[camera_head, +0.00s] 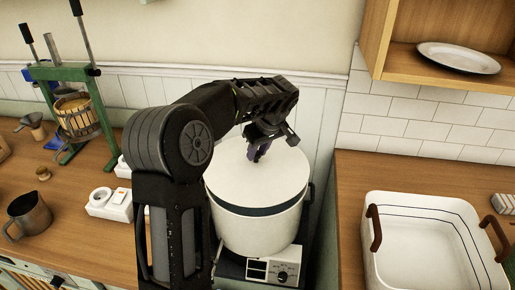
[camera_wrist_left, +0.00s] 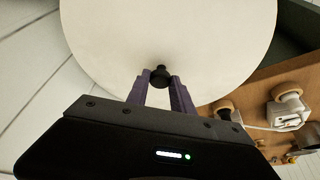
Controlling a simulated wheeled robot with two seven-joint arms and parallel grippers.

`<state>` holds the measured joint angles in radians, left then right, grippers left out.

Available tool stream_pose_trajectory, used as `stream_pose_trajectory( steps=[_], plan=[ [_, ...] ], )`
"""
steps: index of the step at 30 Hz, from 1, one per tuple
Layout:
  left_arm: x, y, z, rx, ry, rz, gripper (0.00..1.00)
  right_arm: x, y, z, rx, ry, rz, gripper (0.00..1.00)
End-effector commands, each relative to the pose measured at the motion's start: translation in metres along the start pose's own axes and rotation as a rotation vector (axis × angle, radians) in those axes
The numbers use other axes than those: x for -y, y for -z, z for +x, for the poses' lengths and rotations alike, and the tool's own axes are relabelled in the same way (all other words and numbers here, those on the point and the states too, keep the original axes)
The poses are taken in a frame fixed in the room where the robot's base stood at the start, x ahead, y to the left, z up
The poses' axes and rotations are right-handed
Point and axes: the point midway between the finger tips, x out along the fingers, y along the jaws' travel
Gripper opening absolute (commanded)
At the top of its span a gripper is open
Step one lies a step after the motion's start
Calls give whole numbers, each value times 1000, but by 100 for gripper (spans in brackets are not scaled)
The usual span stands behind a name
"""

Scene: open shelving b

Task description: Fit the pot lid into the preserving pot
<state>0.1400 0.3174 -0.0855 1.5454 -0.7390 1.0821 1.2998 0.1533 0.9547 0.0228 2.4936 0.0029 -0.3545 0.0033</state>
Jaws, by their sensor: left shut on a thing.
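The preserving pot (camera_head: 255,230) is a large cream pot with a dark band near its top. It stands on a cooker base in the gap between two counters. The round cream pot lid (camera_head: 285,180) covers the pot's top in the head view, and it fills the upper part of the left wrist view (camera_wrist_left: 170,30). Whether it is fully seated cannot be told. My left gripper (camera_head: 257,152) comes down over the lid and is shut on its small black knob (camera_wrist_left: 160,76), between two purple fingers. My left arm hides part of the pot's left side. My right gripper is not in view.
A green press with a wooden basket (camera_head: 78,118) stands on the left counter. A grey jug (camera_head: 30,215) and a white socket block (camera_head: 110,204) are near it. A white basin (camera_head: 425,250) with brown handles sits on the right counter. A plate (camera_head: 458,58) lies on the shelf above.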

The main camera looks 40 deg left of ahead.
Motion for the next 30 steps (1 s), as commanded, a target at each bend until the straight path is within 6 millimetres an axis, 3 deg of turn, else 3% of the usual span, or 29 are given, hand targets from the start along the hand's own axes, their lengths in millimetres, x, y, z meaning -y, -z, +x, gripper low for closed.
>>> stream_pose_trajectory(
  steps=[1, 9, 30],
  plan=[
    [-1, -3, 9, -2, -3, -1, 0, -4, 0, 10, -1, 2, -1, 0],
    [-1, -9, 22, -2, -3, 0, 0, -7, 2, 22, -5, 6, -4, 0],
    [-1, -9, 23, -2, -3, 0, 0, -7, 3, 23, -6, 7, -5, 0]
  ],
)
